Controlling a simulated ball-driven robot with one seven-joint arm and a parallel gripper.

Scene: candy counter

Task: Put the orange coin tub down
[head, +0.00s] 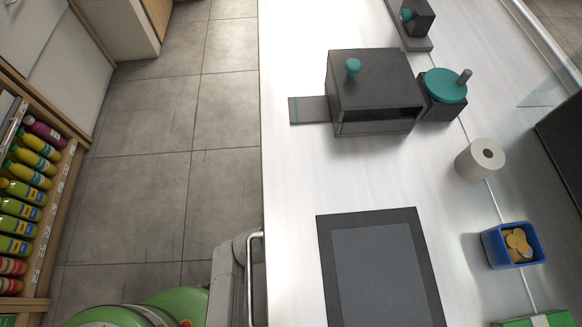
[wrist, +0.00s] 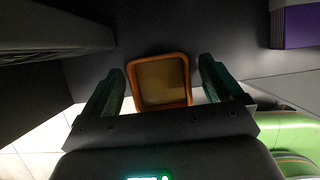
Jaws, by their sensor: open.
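The orange coin tub (wrist: 187,82) shows in the wrist view, seen from above with its orange rim around a dull yellowish inside. It sits against or on a dark surface (wrist: 190,25); I cannot tell exactly how it rests. My gripper (wrist: 162,68) is open, with one dark green finger on each side of the tub. A small gap seems to show on both sides, though contact is hard to judge in the dim light. The tub and my gripper are not visible in the head view.
In the head view, a white counter (head: 300,180) holds a dark box (head: 370,90), a dark flat mat (head: 325,260), a paper roll (head: 470,163) and a blue tub (head: 495,250) with gold coins. A purple-and-white box (wrist: 295,25) shows in the wrist view.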

